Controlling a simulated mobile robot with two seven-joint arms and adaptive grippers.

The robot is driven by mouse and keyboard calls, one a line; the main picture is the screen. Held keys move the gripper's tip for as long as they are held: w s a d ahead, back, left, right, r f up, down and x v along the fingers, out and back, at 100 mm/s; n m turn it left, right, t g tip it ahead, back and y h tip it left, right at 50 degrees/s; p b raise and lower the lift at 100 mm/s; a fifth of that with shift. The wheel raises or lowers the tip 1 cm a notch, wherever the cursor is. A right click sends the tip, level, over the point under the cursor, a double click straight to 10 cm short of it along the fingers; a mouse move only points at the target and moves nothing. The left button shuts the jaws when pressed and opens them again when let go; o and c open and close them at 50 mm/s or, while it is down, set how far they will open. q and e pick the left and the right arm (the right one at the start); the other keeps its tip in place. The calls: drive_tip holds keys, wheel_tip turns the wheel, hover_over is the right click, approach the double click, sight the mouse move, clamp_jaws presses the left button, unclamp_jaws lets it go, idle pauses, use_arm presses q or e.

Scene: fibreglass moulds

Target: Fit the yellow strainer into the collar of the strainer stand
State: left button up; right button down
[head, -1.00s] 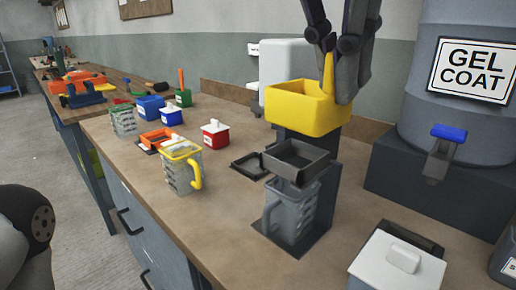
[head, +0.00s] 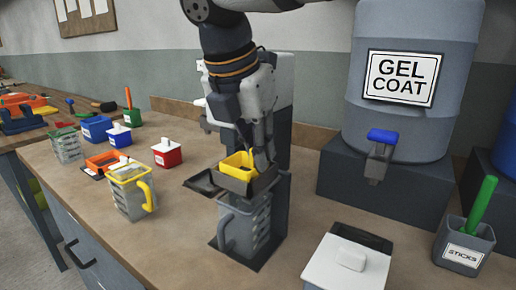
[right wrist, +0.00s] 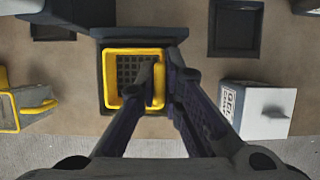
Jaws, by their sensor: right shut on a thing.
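The yellow strainer (head: 239,160) is in the mouth of the dark collar (head: 236,186) of the strainer stand (head: 283,205). Its rim shows above the collar walls and its lower part is hidden inside. My right gripper (head: 254,160) points down and is shut on the strainer's right side. In the right wrist view the strainer's yellow rim (right wrist: 127,51) looks square inside the dark collar (right wrist: 172,32), with mesh showing at its bottom. I cannot tell whether it rests fully down. A grey jug (head: 240,228) stands under the collar. My left gripper is not in view.
A clear jug with a yellow handle (head: 130,192) stands left of the stand. A white-lidded tub (head: 345,270) is at front right, and the gel coat drum (head: 412,85) stands behind. A red box (head: 167,153) and other small boxes stand at the left.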

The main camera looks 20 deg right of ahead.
drive_tip(key=shift+s, duration=0.1)
drive_tip(key=c, duration=1.7)
unclamp_jaws()
drive_tip(key=shift+f, duration=0.1)
drive_tip(key=v, duration=1.2)
drive_tip(key=shift+a, duration=0.1)
